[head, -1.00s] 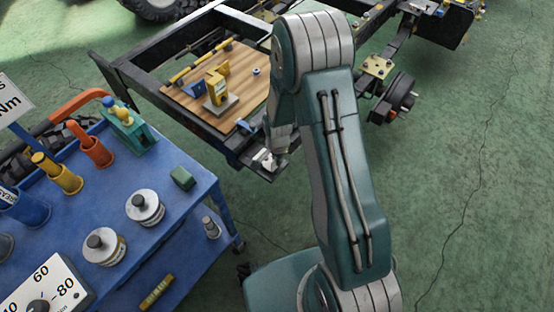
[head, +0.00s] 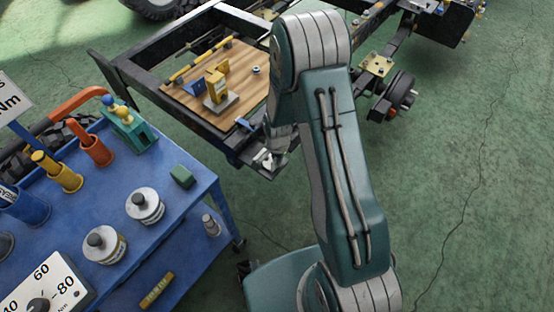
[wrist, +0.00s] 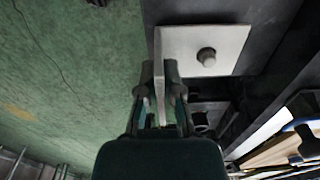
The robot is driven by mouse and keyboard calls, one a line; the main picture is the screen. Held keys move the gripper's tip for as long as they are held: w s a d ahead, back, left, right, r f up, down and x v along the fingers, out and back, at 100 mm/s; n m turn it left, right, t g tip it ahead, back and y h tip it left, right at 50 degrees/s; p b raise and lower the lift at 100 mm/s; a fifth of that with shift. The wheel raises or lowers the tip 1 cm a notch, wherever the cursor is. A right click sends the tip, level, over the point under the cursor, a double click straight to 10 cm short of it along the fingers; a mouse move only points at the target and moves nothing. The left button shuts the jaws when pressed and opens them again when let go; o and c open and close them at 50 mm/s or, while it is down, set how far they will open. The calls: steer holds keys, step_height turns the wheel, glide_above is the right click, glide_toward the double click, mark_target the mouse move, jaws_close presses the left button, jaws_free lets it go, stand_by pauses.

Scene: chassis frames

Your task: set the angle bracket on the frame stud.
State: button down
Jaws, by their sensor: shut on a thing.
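The angle bracket (wrist: 226,42) is a pale metal L-shaped piece. Its upright leg is between the fingers of my gripper (wrist: 159,75) in the wrist view, which is shut on it. Its flat leg reaches right over the dark frame rail (wrist: 180,12). The grey frame stud (wrist: 206,56) shows in the middle of the flat leg and seems to stick up through it. Whether the leg rests fully on the rail cannot be told. In the head view my gripper (head: 271,155) and the small pale bracket (head: 265,161) are at the frame's near corner, partly hidden by my wrist.
A wooden board (head: 190,97) on the frame carries a yellow block on a plate and other small parts. A blue cart (head: 150,240) with cans and tools stands at the left. A wheel hub (head: 400,92) is at the right. Green floor is open at the right.

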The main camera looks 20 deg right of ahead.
steer(key=shift+f, duration=0.4)
steer(key=c, duration=0.7)
jaws_free()
steer(key=shift+r, duration=0.15)
steer(key=shift+r, duration=1.35)
steer(key=shift+r, duration=2.5)
